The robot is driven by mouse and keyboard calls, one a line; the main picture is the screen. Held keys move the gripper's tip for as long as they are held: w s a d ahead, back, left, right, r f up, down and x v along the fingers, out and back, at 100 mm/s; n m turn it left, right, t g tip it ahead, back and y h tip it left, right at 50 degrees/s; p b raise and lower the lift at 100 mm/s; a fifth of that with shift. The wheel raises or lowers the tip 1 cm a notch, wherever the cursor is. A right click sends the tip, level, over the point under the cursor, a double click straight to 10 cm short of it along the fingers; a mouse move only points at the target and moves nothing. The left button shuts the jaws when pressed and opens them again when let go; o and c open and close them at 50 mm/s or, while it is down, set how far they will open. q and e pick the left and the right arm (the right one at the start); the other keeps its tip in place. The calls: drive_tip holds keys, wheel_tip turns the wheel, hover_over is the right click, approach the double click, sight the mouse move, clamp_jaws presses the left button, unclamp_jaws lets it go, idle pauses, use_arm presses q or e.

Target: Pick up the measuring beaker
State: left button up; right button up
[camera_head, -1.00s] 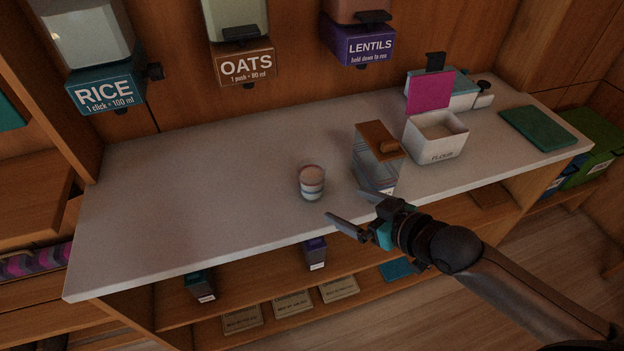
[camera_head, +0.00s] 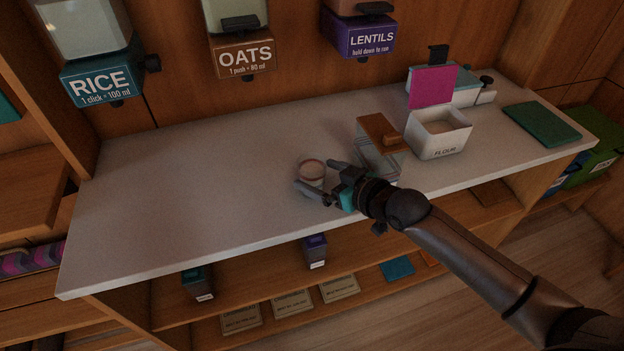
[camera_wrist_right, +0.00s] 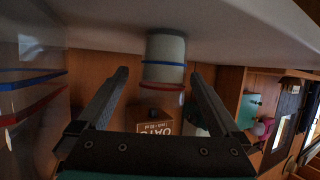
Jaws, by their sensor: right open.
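The measuring beaker (camera_head: 311,166) is a small pale cup with coloured bands, standing upright on the grey-white counter (camera_head: 200,190). In the right wrist view the beaker (camera_wrist_right: 165,55) appears upside down, with a blue and a red band. My right gripper (camera_head: 314,175) is open at the beaker, low over the counter. One finger lies on each side of the cup in both views. Whether a finger touches it I cannot tell. The gripper hides part of the beaker's lower body in the head view. My left gripper is not in view.
A clear container with a wooden lid (camera_head: 382,132) stands just right of the beaker, close to my right gripper. Further right are a white flour box (camera_head: 440,140) and a green mat (camera_head: 541,122). Dispensers hang above. The counter's left half is clear.

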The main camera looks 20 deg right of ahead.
drive_tip(key=shift+a+b+x, duration=0.2)
drive_tip(key=shift+b+x, duration=0.6)
drive_tip(key=shift+x, duration=2.05)
drive_tip(key=shift+s, duration=0.1)
drive_tip(key=shift+r, duration=0.1)
drive_tip(key=c, duration=1.5)
